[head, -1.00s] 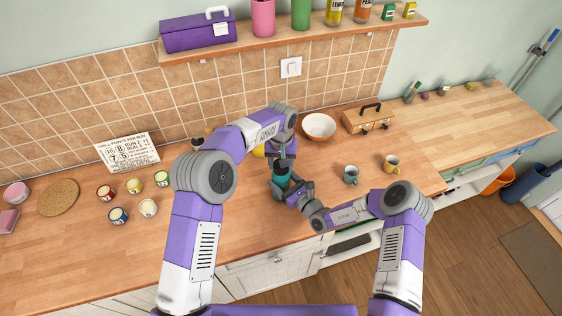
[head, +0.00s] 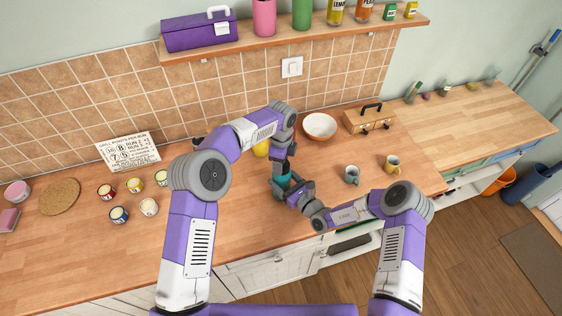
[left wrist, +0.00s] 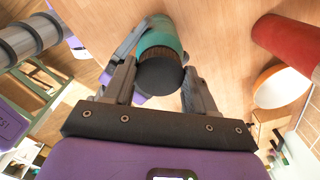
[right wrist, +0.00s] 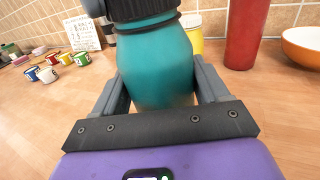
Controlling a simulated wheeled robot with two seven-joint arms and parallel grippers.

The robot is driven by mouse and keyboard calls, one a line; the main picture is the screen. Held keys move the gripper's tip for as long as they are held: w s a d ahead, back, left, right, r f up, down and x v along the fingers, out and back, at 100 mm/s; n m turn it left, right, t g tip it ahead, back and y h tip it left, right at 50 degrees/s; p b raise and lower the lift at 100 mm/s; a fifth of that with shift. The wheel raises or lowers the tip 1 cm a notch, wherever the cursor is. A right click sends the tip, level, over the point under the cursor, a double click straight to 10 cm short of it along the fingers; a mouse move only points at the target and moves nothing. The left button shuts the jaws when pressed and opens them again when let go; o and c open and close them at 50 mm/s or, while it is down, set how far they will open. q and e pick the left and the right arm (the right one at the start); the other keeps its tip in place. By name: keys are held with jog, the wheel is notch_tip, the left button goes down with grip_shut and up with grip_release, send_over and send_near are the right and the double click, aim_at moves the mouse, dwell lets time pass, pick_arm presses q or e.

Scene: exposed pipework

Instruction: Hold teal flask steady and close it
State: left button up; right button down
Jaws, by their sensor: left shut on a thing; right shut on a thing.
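The teal flask (head: 284,183) stands upright on the wooden counter between my two grippers. In the left wrist view its body (left wrist: 163,38) is teal and its dark lid (left wrist: 161,76) sits at the top. My left gripper (left wrist: 158,68) comes from above and is shut on the lid. My right gripper (right wrist: 155,78) is shut around the flask's teal body (right wrist: 157,60) from the side. The lid's seam is partly hidden, so I cannot tell how tightly it sits. In the head view my arms hide much of the flask.
A red cylinder (right wrist: 245,30) and an orange bowl (right wrist: 303,46) stand behind the flask. Several small mugs and a cork mat (head: 60,197) are left. The counter's front left is clear.

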pick_arm(q)
jog(key=m, duration=0.6)
jog(key=shift+w+d, duration=0.1)
jog(key=m, duration=1.1)
jog(key=shift+d, duration=0.1)
jog(key=m, duration=0.3)
jog(key=shift+d+f, duration=0.1)
jog(key=shift+m, duration=0.7)
jog(key=o, duration=1)
